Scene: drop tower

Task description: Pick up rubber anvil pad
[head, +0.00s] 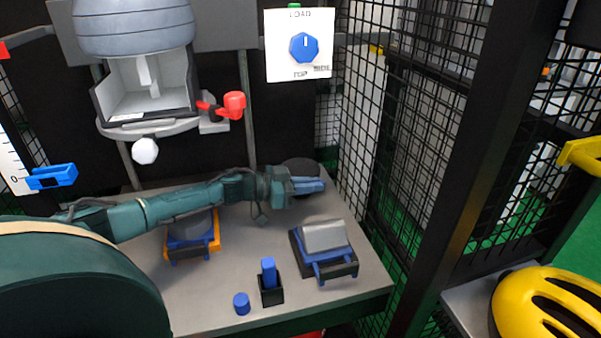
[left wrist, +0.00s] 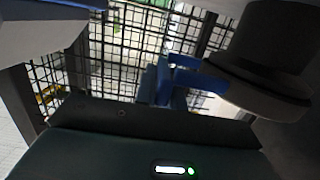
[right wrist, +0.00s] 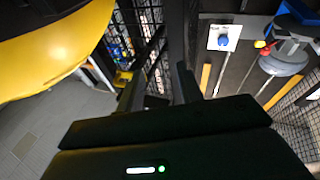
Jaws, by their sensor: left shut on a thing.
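A dark round piece (head: 300,166), which looks like the rubber anvil pad, is at the back right of the grey bench. It also shows in the left wrist view as a dark cylinder with a wide flange (left wrist: 265,85). Blue prongs (left wrist: 205,78) join its side. My left gripper (head: 290,186) reaches across the bench and is shut on this blue part; its fingers partly hide the piece. Whether the piece touches the bench I cannot tell. My right gripper (right wrist: 158,88) is open and empty, away from the bench, and shows only in its own wrist view.
A grey wedge block on a blue holder (head: 325,245) and a dark piece on a blue and orange holder (head: 192,240) stand on the bench (head: 215,290). Blue pegs (head: 242,304) are at the front. Black mesh stands right; the tower with a red knob (head: 235,104) is behind.

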